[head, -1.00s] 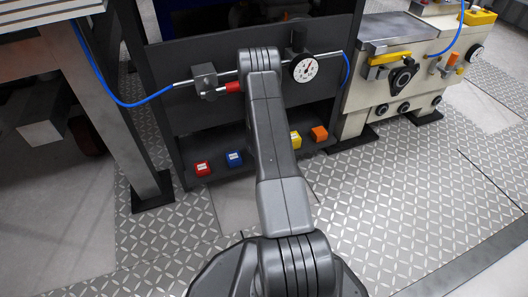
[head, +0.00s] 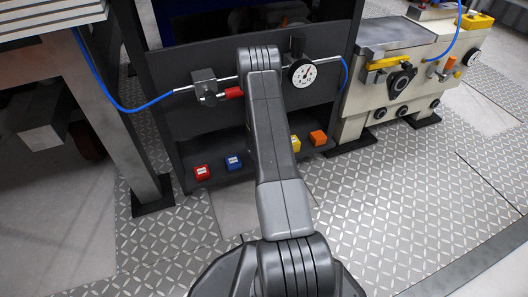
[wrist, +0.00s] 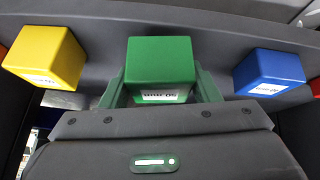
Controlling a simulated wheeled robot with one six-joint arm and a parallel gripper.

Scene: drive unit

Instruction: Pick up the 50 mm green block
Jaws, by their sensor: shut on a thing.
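The green block (wrist: 160,58) is in the middle of the wrist view, with a white printed label on its near face. My gripper (wrist: 160,84) is shut on it, with one finger at each side of the block. In the head view the green block and my gripper are hidden behind my own arm. I cannot tell whether the block is clear of the shelf under it.
A yellow block (wrist: 44,55) and a blue block (wrist: 268,72) stand either side of the green one. Red (head: 203,172) and orange (head: 318,137) blocks sit further out on the dark shelf. A dial gauge (head: 302,73) and blue hose (head: 120,105) are above.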

